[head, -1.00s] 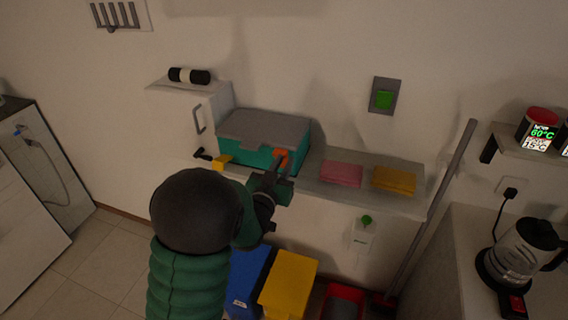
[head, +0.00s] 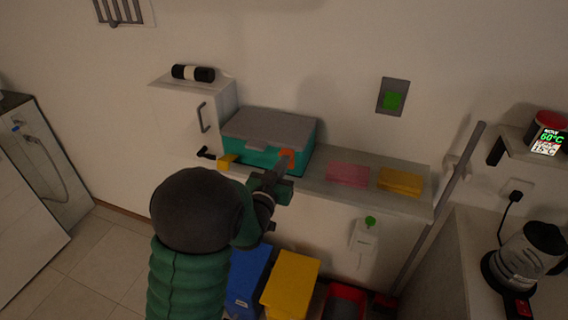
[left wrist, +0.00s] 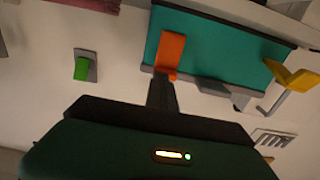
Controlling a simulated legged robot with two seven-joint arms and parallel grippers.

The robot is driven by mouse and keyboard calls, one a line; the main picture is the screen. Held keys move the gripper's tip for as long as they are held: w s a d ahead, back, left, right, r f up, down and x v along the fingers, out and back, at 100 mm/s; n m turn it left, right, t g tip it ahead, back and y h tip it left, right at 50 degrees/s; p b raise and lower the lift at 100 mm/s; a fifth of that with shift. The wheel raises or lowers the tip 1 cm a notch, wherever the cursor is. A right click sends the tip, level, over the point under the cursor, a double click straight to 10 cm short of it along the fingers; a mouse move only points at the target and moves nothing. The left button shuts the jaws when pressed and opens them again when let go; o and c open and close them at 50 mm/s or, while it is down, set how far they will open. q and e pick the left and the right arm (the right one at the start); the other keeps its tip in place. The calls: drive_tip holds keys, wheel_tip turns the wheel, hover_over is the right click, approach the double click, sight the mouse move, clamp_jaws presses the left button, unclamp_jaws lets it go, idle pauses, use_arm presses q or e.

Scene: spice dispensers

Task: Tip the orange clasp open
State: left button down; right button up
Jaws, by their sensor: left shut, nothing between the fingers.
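The orange clasp (head: 287,156) is on the front of a teal box with a grey lid (head: 268,127), which stands on the wall shelf. The lid looks closed. In the left wrist view the orange clasp (left wrist: 170,52) lies against the teal face of the box (left wrist: 216,44). My left gripper (head: 272,178) is shut and empty, just in front of the clasp. In the left wrist view its fingertips (left wrist: 162,82) are at the clasp's lower end; I cannot tell whether they touch it. My right gripper is not in view.
A yellow piece (head: 227,161) sits left of the box on the shelf. A pink sponge (head: 347,175) and a yellow sponge (head: 400,181) lie to the right. Blue and yellow bins (head: 291,283) stand below. A broom handle (head: 437,215) leans at the shelf's right end.

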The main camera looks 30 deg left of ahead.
use_arm(q)
drive_tip(key=shift+a+f, duration=0.1)
drive_tip(key=shift+a, duration=0.1)
drive_tip(key=c, duration=1.8)
unclamp_jaws()
drive_tip(key=shift+d, duration=0.4)
drive_tip(key=shift+c, duration=0.2)
drive_tip(key=o, duration=0.5)
drive_tip(key=shift+d, duration=0.1)
drive_tip(key=o, duration=0.4)
drive_tip(key=shift+a, duration=0.3)
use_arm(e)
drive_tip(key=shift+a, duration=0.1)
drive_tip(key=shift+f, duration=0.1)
